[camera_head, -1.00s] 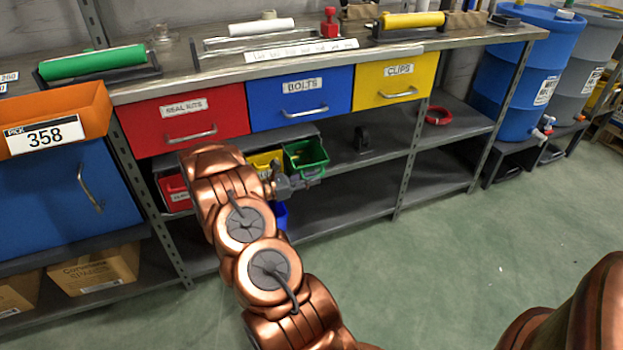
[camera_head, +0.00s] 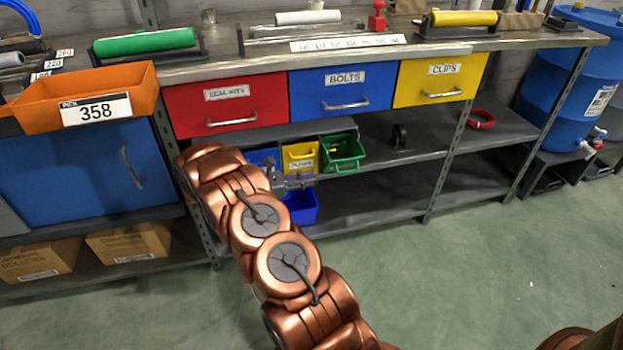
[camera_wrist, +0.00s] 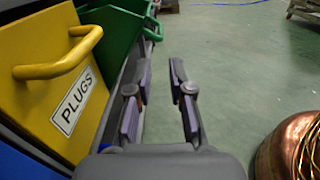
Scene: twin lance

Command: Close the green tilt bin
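The green tilt bin (camera_head: 343,152) is at the right end of a row of small bins under the drawers. It is tilted out, with its open top and inside showing. In the wrist view its green side (camera_wrist: 117,30) is at the top left, beyond the yellow bin. My gripper (camera_head: 298,182) is in front of the yellow bin, left of and a little below the green one. In the wrist view my gripper (camera_wrist: 160,78) has its two fingers apart with only floor between them. It is empty and does not appear to touch the green bin.
The yellow PLUGS bin (camera_wrist: 60,75) with its handle is close to my left finger. A blue bin (camera_head: 301,207) sticks out below my gripper. Red, blue and yellow drawers are above. The shelf right of the green bin holds a small black object (camera_head: 400,138).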

